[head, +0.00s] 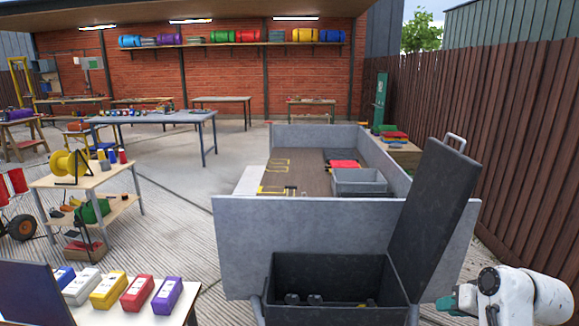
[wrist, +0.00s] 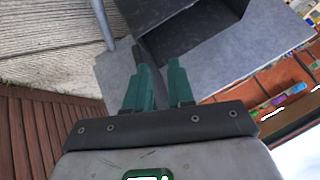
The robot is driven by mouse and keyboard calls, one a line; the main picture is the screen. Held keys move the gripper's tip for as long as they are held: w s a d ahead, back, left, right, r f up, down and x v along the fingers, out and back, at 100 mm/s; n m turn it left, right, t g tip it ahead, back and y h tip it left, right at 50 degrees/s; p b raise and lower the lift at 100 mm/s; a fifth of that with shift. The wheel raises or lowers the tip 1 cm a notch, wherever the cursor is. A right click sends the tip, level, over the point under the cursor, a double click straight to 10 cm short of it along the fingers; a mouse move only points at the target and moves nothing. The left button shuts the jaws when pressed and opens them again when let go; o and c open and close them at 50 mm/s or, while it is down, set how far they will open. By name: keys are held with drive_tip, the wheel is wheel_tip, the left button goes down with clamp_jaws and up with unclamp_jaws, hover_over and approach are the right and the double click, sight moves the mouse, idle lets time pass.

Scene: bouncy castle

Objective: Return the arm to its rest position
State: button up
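My white arm is folded low at the bottom right of the head view, beside the dark open box. My gripper (head: 447,302) shows there as a small green and dark end near the box's right side. In the wrist view, my gripper (wrist: 160,75) has two green fingers standing apart with nothing held between them. Beyond the fingers lie the dark box (wrist: 195,25) and a grey panel. In the head view the box (head: 340,268) has its tall lid (head: 437,215) raised on the right, and some small items lie inside.
A grey walled enclosure (head: 300,225) stands behind the box, holding a grey bin (head: 360,184). A wooden fence (head: 500,130) runs along the right. A white table (head: 150,315) with coloured packs is at the lower left. Open paved floor (head: 190,215) lies left of the enclosure.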

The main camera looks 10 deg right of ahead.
drive_tip(key=s+a+f+n+g, duration=0.2)
drive_tip(key=s+a+f+g, duration=0.2)
drive_tip(key=s+a+f, duration=0.85)
drive_tip(key=s+a+f+n+g, duration=0.1)
drive_tip(key=s+a, duration=0.2)
drive_tip(key=s, duration=0.6)
drive_tip(key=s+a+f+n+g, duration=0.2)
drive_tip(key=s+a, duration=0.2)
drive_tip(key=s, duration=0.6)
drive_tip(key=shift+a+h, duration=0.3)
drive_tip(key=shift+h, duration=0.1)
drive_tip(key=shift+d, duration=0.1)
